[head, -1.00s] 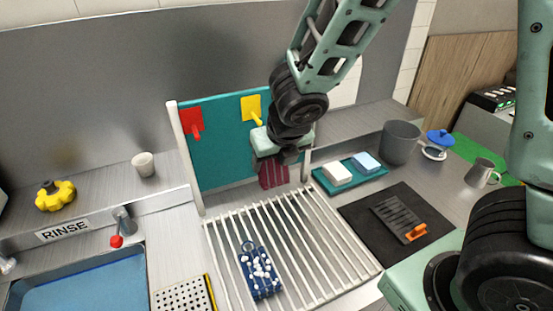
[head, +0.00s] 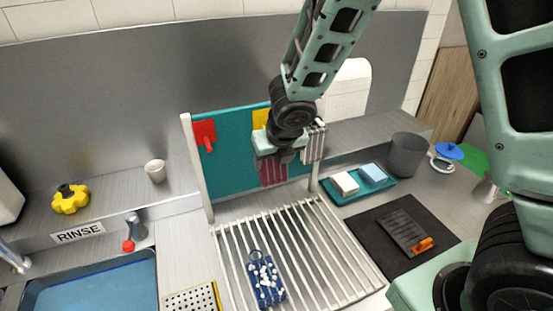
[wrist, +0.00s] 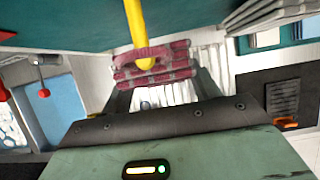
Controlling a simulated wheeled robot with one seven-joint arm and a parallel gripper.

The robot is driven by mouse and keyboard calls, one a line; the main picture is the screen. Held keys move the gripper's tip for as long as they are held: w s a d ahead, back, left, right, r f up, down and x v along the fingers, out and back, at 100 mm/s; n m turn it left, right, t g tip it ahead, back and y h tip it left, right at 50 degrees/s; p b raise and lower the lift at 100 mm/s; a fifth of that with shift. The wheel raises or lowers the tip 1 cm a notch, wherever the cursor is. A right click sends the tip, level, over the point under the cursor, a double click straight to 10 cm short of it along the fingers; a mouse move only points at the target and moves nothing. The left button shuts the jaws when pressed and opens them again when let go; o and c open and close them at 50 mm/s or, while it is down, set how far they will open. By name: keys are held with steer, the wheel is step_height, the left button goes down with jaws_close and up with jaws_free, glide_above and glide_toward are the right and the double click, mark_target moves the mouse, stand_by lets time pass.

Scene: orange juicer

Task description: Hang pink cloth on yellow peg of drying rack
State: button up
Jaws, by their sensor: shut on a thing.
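The pink cloth (head: 273,172), dark pink with pale stripes, hangs below my gripper (head: 284,156) in front of the teal board of the drying rack (head: 232,163). My gripper is shut on the cloth. The yellow peg's plate (head: 260,119) is partly hidden behind my wrist in the head view. In the wrist view, the yellow peg (wrist: 139,30) reaches down to the cloth (wrist: 165,66), and its rounded tip overlaps the cloth's upper part and a pink loop. I cannot tell whether the loop is around the peg. My fingers (wrist: 158,92) sit just below the tip.
A red peg (head: 206,136) is on the board's left, and a pale striped cloth (head: 314,145) hangs at its right. A blue spotted cloth (head: 265,278) lies on the white slatted rack (head: 310,240). A teal tray (head: 360,193) with two sponges stands right.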

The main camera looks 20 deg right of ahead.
steer(key=shift+w+p, duration=0.4)
steer(key=shift+w, duration=0.4)
steer(key=shift+w+f, duration=0.35)
steer(key=shift+w, duration=0.2)
steer(key=o, duration=1.2)
steer(key=shift+c, duration=0.2)
